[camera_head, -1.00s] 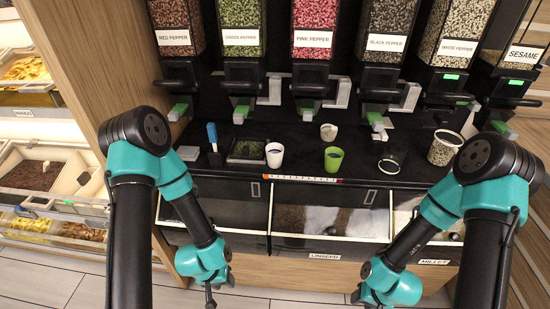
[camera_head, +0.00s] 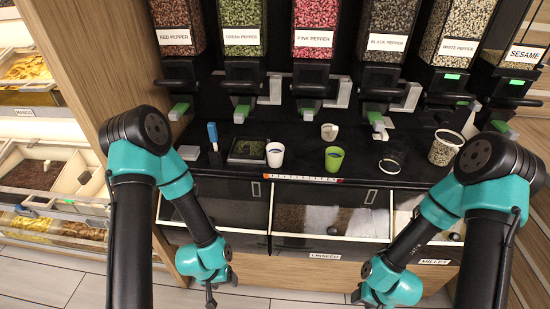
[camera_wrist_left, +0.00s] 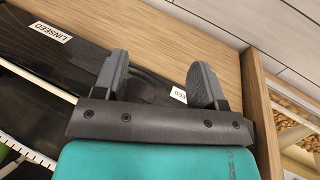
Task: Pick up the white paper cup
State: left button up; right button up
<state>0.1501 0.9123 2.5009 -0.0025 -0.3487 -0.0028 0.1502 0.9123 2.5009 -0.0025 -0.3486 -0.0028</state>
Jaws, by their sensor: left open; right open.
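A white cup (camera_head: 275,156) stands upright on the black counter, just right of a small dark tray, in the head view. I cannot tell from this view which is paper. My left gripper (camera_head: 210,301) hangs low in front of the counter, below and left of the cups, apart from them. My left fingers (camera_wrist_left: 160,82) are spread and empty in the left wrist view, where no cup shows. My right gripper (camera_head: 366,300) hangs low in front of the counter, away from the cups.
A dark tray (camera_head: 247,151) and a blue-handled brush (camera_head: 213,142) stand left of the cups. A small white scoop-like cup (camera_head: 329,131), a dark-rimmed glass (camera_head: 390,162) and a speckled tub (camera_head: 444,148) are also on the counter. Pepper dispensers (camera_head: 312,75) line the back.

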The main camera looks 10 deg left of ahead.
aim_at(275, 156)
pick_arm(q)
jog(key=o, duration=0.6)
jog(key=shift+o, duration=0.2)
jog(key=w+d+r+m, duration=0.1)
jog(key=w+d+r, duration=0.25)
jog(key=w, duration=0.45)
jog(key=w+d+r+m, duration=0.1)
jog(key=w+d+r, duration=0.2)
jog(key=w+r, duration=0.35)
jog(key=w+d+r+t+y, duration=0.2)
jog(key=w+r, duration=0.5)
jog(key=r, duration=0.1)
jog(key=w+d+r+t+y, duration=0.1)
jog(key=w+d+r+y, duration=0.1)
jog(key=w+r, duration=0.5)
jog(key=shift+w+d+r+n+t, duration=0.35)
jog(key=shift+w+d+t, duration=0.1)
jog(key=shift+w, duration=0.25)
jog(key=shift+w, duration=0.1)
jog(key=w, duration=1.1)
jog(key=shift+w+a, duration=0.1)
jog(key=shift+a, duration=0.15)
